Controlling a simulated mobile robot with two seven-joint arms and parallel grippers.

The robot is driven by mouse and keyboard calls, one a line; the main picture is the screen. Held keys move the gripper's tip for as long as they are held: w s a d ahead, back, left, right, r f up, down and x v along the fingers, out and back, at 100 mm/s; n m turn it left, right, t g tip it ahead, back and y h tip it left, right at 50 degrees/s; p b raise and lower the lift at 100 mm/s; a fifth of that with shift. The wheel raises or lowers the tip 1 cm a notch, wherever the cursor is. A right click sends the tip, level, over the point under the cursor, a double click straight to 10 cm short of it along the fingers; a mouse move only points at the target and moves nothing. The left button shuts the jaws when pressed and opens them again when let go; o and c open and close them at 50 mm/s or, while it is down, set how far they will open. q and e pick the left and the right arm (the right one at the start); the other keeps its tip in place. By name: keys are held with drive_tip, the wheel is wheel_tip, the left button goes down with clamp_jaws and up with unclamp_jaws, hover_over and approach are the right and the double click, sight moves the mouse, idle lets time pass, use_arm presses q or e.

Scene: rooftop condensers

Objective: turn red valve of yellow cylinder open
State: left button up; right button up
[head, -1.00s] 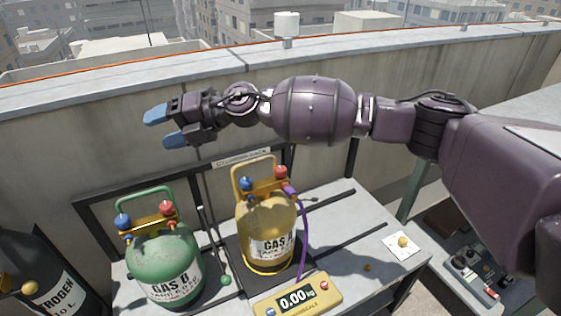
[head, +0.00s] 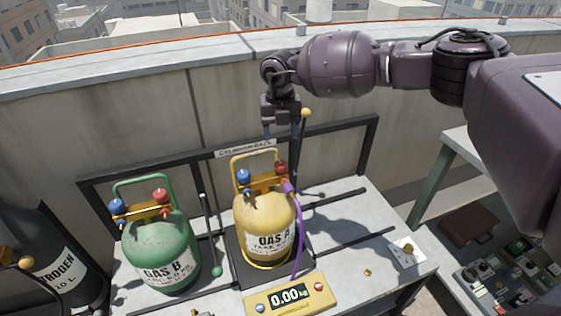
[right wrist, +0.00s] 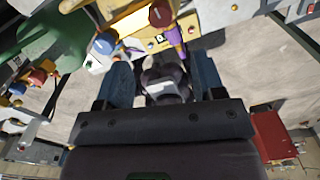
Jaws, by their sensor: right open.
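The yellow cylinder (head: 262,222), labelled GAS A, stands upright on a dark scale plate. On top are a red valve (head: 281,168) at right and a blue valve (head: 243,177) at left. A purple hose (head: 300,225) runs from beside the red valve. My right gripper (head: 282,136) points down above and slightly behind the red valve, open, apart from it. In the right wrist view the red valve (right wrist: 160,14) shows at the top edge, beyond the open blue fingers (right wrist: 163,78). My left gripper is out of view.
A green cylinder (head: 160,255) with its own red and blue valves stands at left. A dark rod with a yellow ball (head: 305,112) rises beside my right gripper. The rack frame (head: 340,134) runs behind. The scale display (head: 290,296) reads 0.00 in front.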

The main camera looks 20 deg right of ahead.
sight(281, 164)
wheel_tip(281, 164, down, 11)
drive_tip(key=shift+d+r+b, duration=0.1)
drive_tip(key=shift+r+b, duration=0.05)
drive_tip(key=shift+b, duration=0.6)
drive_tip(key=c, duration=0.9)
